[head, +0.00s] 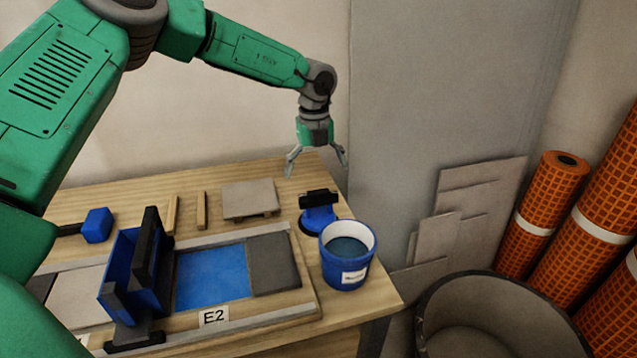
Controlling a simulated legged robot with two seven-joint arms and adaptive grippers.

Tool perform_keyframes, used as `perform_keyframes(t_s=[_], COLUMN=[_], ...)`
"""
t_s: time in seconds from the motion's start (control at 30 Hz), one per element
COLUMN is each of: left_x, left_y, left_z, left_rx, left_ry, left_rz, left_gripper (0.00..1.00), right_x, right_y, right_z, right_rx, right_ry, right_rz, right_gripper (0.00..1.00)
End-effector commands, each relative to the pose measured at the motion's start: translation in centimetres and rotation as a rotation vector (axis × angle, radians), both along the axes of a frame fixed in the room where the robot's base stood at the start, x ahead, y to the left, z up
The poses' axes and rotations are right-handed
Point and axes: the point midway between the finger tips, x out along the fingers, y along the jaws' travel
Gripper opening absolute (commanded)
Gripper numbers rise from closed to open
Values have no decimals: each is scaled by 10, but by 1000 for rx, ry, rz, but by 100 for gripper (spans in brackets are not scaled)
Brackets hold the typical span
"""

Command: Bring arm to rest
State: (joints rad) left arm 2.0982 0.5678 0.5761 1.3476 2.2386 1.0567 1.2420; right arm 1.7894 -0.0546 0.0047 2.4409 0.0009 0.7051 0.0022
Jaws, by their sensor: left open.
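My left gripper (317,163) hangs at the end of my green left arm, above the back right part of the wooden table. Its two grey fingers are spread and point down. Nothing is between them. It appears above and behind a blue suction-cup tool with a black handle (319,199), apart from it. My right gripper is not in the picture.
The table (280,340) holds a blue bucket (345,272), a blue-and-black box-like tool (133,270), a board labelled E2 (214,316), a mallet (97,225) and a grey tile (250,197). A large tub (440,300) and orange mesh rolls (541,210) stand right.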

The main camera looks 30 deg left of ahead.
Motion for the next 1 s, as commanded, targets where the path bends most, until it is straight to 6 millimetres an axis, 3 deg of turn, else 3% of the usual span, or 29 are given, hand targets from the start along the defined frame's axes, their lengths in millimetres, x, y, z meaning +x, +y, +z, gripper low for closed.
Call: perform_keyframes(t_s=[0.2,0.77,0.87,1.0], left_x=[0,0,0,0], left_y=[-2,0,0,-1], left_z=[23,24,32,60], left_rx=[1,-1,0,1], left_ry=[0,1,0,-1], left_rz=[-1,0,0,-1], left_gripper=[100,100,100,100], right_x=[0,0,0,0], right_y=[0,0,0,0], right_z=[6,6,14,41], right_rx=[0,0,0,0], right_ry=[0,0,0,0], right_rz=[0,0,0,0], right_gripper=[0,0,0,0])
